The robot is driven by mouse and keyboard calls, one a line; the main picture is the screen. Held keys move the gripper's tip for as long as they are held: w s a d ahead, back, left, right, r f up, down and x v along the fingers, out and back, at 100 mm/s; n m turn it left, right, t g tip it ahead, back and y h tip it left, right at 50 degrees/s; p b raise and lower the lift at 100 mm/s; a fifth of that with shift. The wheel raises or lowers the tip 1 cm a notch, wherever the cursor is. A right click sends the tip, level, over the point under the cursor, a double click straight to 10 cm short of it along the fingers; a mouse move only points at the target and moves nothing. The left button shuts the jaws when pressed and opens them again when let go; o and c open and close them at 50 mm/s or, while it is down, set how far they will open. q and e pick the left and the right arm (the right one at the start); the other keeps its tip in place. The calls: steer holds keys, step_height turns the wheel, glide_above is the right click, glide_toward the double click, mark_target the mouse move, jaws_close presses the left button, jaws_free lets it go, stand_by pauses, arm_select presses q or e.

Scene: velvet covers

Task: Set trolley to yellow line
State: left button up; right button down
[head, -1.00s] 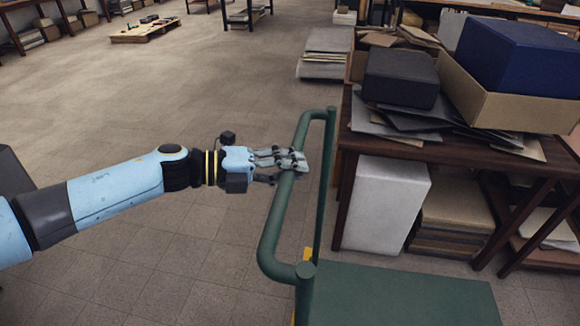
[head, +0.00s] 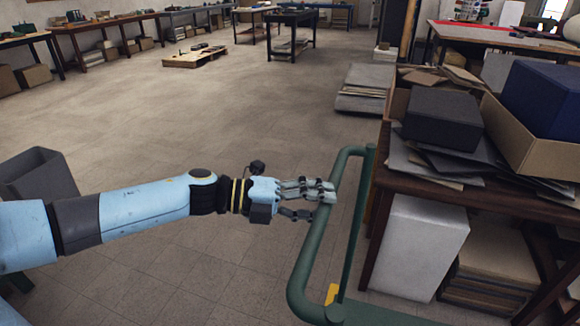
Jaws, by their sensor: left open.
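The green trolley is at the lower right of the head view, with its tubular handle (head: 308,258) rising at its near left end. Only a strip of its flat deck (head: 385,315) shows at the bottom edge. My left gripper (head: 326,202) comes in from the left and is open, its fingers spread at the handle's upper bar. The fingertips overlap the bar in the picture; I cannot tell whether they touch it. A small yellow patch (head: 332,294) shows low down behind the handle; I cannot tell whether it belongs to a floor line. My right gripper is out of view.
A wooden table (head: 480,190) loaded with boxes and dark sheets stands close to the trolley's right. A white block (head: 418,245) sits under it. A grey bin (head: 40,175) is at the left. Open tiled floor lies ahead, with a low pallet (head: 195,57) far back.

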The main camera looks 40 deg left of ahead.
arm_select(q)
steer(key=v, duration=1)
